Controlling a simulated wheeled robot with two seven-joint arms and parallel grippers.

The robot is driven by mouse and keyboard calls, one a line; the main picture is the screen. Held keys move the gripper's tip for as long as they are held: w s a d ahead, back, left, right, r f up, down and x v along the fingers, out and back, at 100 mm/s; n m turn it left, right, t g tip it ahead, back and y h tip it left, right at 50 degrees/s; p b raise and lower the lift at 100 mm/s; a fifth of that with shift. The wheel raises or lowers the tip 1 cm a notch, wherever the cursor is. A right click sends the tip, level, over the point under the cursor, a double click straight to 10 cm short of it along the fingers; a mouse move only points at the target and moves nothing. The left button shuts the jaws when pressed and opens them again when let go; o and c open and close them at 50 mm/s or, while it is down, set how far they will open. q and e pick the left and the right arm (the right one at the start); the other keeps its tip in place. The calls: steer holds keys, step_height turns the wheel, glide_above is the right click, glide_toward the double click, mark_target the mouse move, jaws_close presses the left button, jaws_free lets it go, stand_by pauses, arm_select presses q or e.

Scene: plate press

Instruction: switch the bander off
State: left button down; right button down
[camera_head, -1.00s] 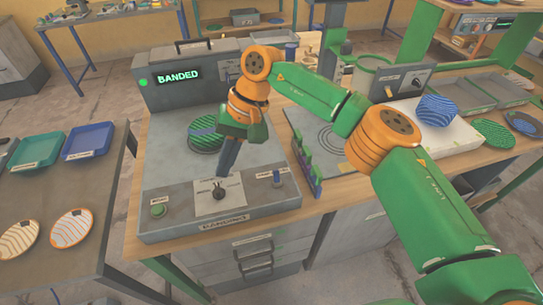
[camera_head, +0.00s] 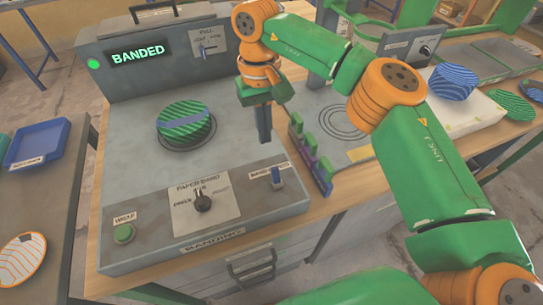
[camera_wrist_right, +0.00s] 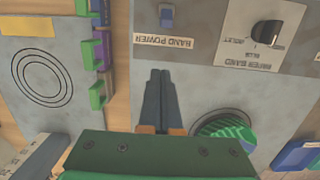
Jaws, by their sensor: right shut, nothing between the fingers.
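The bander (camera_head: 135,150) is a grey machine with a lit green display (camera_head: 138,54) reading "BANDED" and a lit green lamp. Which way the switch is set is hard to tell. A green striped stack with a blue band (camera_head: 185,125) lies on the bander's plate. My right gripper (camera_head: 265,140) is shut and empty, pointing down just behind the switch and apart from it. In the wrist view its fingertips (camera_wrist_right: 160,75) are close to the switch label.
A black PAPER BAND knob (camera_head: 203,201) and a green WRAP button (camera_head: 123,233) are left of the switch. A rack of green and purple pieces (camera_head: 312,155) stands close to the right. A pull lever (camera_head: 208,43) is at the back.

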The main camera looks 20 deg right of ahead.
mark_target(268, 162)
steer(key=f, duration=0.2)
steer(key=s+f+p, duration=0.1)
steer(key=f, duration=0.1)
steer(key=shift+s+d+f, duration=0.1)
steer(key=shift+s+f, duration=0.05)
steer(key=shift+f, duration=0.15)
steer(key=shift+s+r+p, duration=0.6)
steer(key=shift+s+p, duration=0.3)
steer(key=shift+s, duration=0.05)
steer(key=shift+s+r, duration=0.1)
steer(key=shift+s, duration=0.6)
steer(key=shift+w, duration=0.15)
